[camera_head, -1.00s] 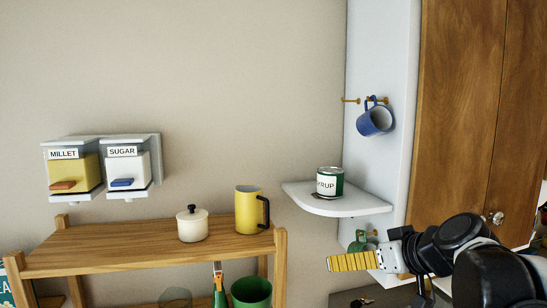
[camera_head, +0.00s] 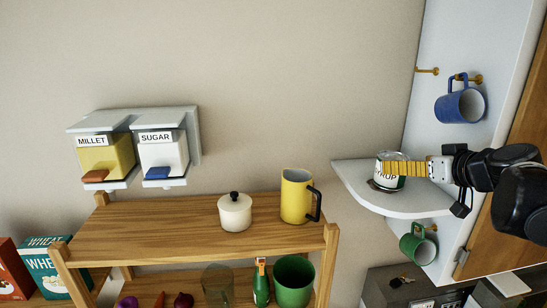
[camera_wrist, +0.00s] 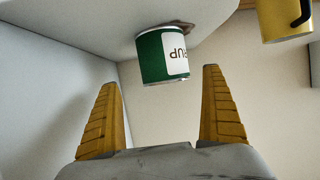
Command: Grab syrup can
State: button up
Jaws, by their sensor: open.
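The syrup can (camera_head: 386,181) is green with a white label and stands on the small white corner shelf (camera_head: 405,204). My gripper (camera_head: 388,168) reaches in from the right at the can's height, and its yellow fingers cover part of the can. In the wrist view the can (camera_wrist: 153,57) appears upside down under the shelf (camera_wrist: 85,14), ahead of and between my two spread fingers (camera_wrist: 160,78). The gripper is open and holds nothing.
A blue mug (camera_head: 460,104) hangs on the wall panel above the shelf, and a green mug (camera_head: 418,245) hangs below it. A yellow mug (camera_head: 297,197) and a white lidded pot (camera_head: 235,213) stand on the wooden rack (camera_head: 160,222) to the left.

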aim_at(387, 182)
jog(key=x, duration=0.2)
jog(key=p+x, duration=0.1)
jog(key=x, duration=0.3)
jog(key=shift+a+f, duration=0.35)
jog(key=shift+f, duration=0.1)
jog(key=shift+s+r, duration=0.15)
jog(key=shift+s, duration=0.2)
jog(key=shift+c, duration=0.5)
jog(key=shift+w, duration=0.1)
jog(key=c, duration=1.4)
